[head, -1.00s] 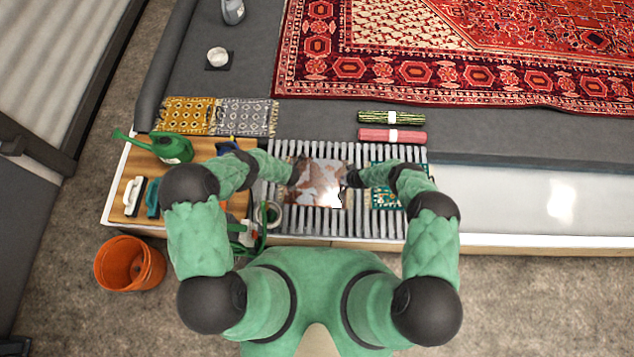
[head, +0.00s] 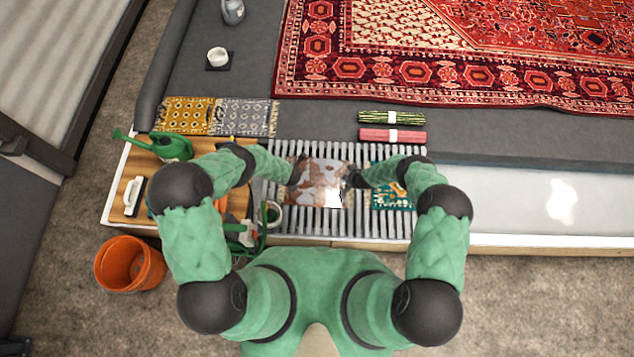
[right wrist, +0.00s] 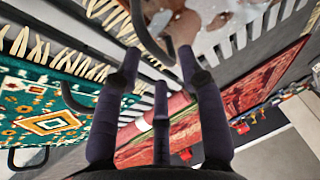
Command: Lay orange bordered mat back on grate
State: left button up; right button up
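A brown-and-white patterned, glossy piece (head: 320,183) is at the middle of the slatted grate (head: 297,222); I cannot tell whether it touches the slats. It also shows in the right wrist view (right wrist: 222,30). My left gripper (head: 293,172) is at its left edge and my right gripper (head: 352,179) at its right edge. Fingertips are too small in the head view to tell their grip. In the right wrist view my right gripper's dark fingers (right wrist: 160,72) are spread beside a dark curved loop. A teal mat with orange diamonds (head: 380,197) lies at the grate's right, partly under my right arm. No orange border is clearly visible.
A wooden board (head: 128,190) with a green watering can (head: 165,147) and brushes is left. An orange bucket (head: 130,263) stands on the floor. Pink (head: 376,135) and green (head: 376,117) rolls and a large red rug (head: 400,60) lie behind the grate.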

jog(key=v, duration=0.8)
jog(key=shift+r, duration=0.3)
jog(key=shift+s+d, duration=0.15)
dwell(0.3)
pick_arm(q)
jog(key=s+d+r+m+g+h, duration=0.2)
jog(key=s+r+m, duration=0.8)
jog(key=m, duration=0.6)
jog(key=s+d+r+m+g+h, duration=0.2)
jog(key=s+d+r+m+h, duration=0.1)
jog(key=s+r+m, duration=0.7)
jog(key=s+m+h, duration=0.1)
jog(key=s+m, duration=0.2)
jog(key=m, duration=0.3)
jog(key=shift+s+d+r+m, duration=0.2)
jog(key=shift+s+r+m, duration=0.1)
jog(key=shift+r, duration=0.05)
pick_arm(e)
jog(key=s+a+r+m+g+y, duration=0.1)
jog(key=s+a+r+g+y, duration=0.1)
jog(key=s+r, duration=1.8)
jog(key=s+a+g, duration=0.1)
jog(key=s+g, duration=0.1)
jog(key=s, duration=0.1)
jog(key=shift+s+r, duration=0.3)
jog(key=shift+r, duration=0.1)
